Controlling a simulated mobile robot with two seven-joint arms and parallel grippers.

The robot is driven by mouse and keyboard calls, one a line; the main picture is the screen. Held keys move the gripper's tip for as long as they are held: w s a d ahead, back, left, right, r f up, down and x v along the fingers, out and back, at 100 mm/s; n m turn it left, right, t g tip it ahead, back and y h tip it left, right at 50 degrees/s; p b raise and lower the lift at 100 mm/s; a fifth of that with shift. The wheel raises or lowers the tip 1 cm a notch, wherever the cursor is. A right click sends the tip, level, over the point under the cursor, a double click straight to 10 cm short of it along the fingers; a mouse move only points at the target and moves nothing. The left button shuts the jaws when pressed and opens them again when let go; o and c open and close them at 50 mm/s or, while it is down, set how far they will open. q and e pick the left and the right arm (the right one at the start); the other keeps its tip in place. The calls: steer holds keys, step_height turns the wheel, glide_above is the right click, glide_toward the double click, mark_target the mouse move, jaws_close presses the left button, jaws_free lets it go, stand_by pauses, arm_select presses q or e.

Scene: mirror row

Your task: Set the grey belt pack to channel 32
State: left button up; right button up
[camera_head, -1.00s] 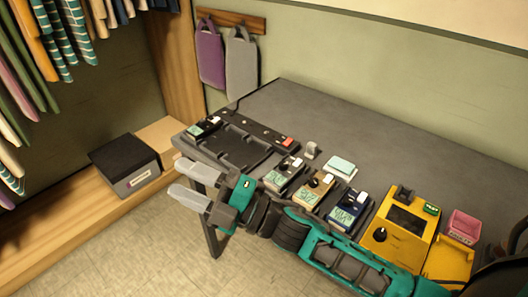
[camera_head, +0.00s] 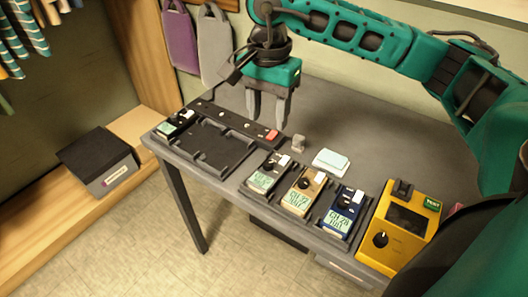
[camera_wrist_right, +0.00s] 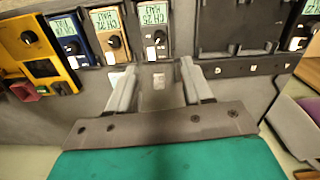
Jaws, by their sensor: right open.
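The grey belt pack (camera_head: 268,174) stands in a dark holder at the table's front edge, left of a tan pack (camera_head: 303,192) and a blue pack (camera_head: 343,211). It has a pale screen, a dark knob and a white tab; its channel digits are hard to read. It also shows in the right wrist view (camera_wrist_right: 154,30). My right gripper (camera_head: 267,122) points down, open and empty, above the table behind the grey pack. In the right wrist view its fingers (camera_wrist_right: 158,68) are spread, short of the pack. My left gripper is not in view.
A dark charging rack (camera_head: 214,149) with another dark pack (camera_head: 178,123) at its left end lies on the left. A small grey piece (camera_head: 298,143) and a pale pad (camera_head: 331,161) lie behind the packs. A yellow tester (camera_head: 400,228) stands right. The back of the table is clear.

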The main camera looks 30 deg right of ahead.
mark_target(268, 163)
step_height(268, 163, down, 13)
steer(key=shift+r, duration=0.2)
steer(key=shift+c, duration=0.3)
jaws_close()
stand_by(0.4)
